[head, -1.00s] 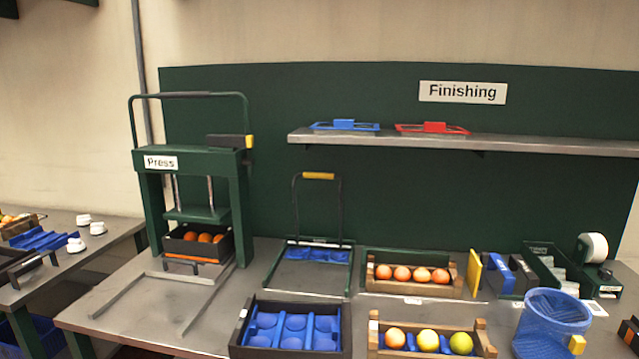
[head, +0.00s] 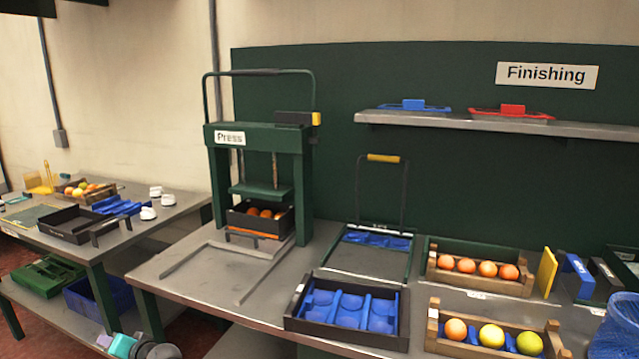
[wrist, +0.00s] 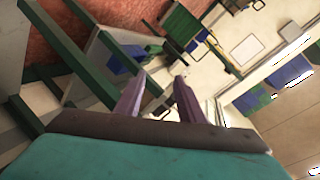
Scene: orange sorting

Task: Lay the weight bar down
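A black bar with a yellow end (head: 297,118) lies across the top right of the green press (head: 258,137); it may be the weight bar, but I cannot be sure. My gripper (head: 103,341), teal with pale purple fingers, shows at the bottom left of the head view, low in front of the benches and far from the press. In the wrist view my gripper (wrist: 159,92) has its two fingers apart with nothing between them. The bar cannot be made out in the wrist view.
A black tray of oranges (head: 233,217) sits inside the press. A frame with a yellow handle (head: 383,158) stands right of it. A tray with blue cups (head: 293,318) and orange crates (head: 431,272) fill the bench's right. The bench (head: 185,297) is clear at front left.

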